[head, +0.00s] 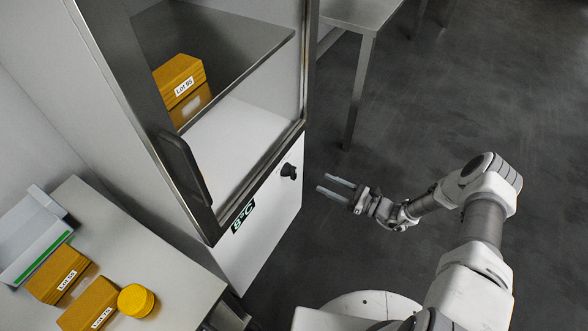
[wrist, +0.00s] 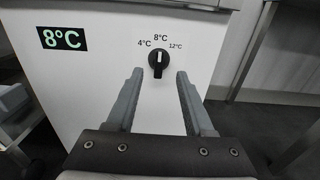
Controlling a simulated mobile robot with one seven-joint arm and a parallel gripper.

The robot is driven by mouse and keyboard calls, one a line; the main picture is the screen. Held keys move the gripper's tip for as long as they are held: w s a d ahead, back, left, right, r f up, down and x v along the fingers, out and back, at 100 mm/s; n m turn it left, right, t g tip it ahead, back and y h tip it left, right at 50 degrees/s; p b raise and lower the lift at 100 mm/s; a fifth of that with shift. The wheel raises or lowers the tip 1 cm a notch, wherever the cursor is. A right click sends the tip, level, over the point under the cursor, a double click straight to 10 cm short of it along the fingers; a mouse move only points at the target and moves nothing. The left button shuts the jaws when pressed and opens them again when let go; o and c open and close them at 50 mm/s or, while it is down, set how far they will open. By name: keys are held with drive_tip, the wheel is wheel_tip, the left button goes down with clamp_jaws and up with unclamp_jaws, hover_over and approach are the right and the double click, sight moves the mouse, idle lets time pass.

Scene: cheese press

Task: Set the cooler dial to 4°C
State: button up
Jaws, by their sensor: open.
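The cooler dial (wrist: 158,59) is a black round knob on the cooler's white lower panel. Its white pointer stands upright at the 8°C mark, with 4°C printed to its left and 12°C to its right. The head view shows the dial (head: 289,171) from the side. The display (wrist: 63,38) reads 8°C, and it also shows in the head view (head: 243,217). My gripper (wrist: 160,74) is open and empty. It points at the panel, with the dial ahead between its fingers and apart from them. The head view shows my gripper (head: 338,185) short of the dial.
The cooler's glass door (head: 245,120) has a dark handle (head: 185,168); cheese blocks (head: 180,80) sit inside. A side table (head: 190,289) at lower left holds cheeses and a tray (head: 32,236). Another table (head: 362,12) stands behind. The floor right of the cooler is clear.

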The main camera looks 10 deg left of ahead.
sight(296, 170)
drive_tip(key=b+x, duration=0.2)
drive_tip(key=x, duration=1)
drive_tip(key=shift+w+a, duration=0.15)
drive_tip(key=shift+a, duration=0.2)
clamp_jaws()
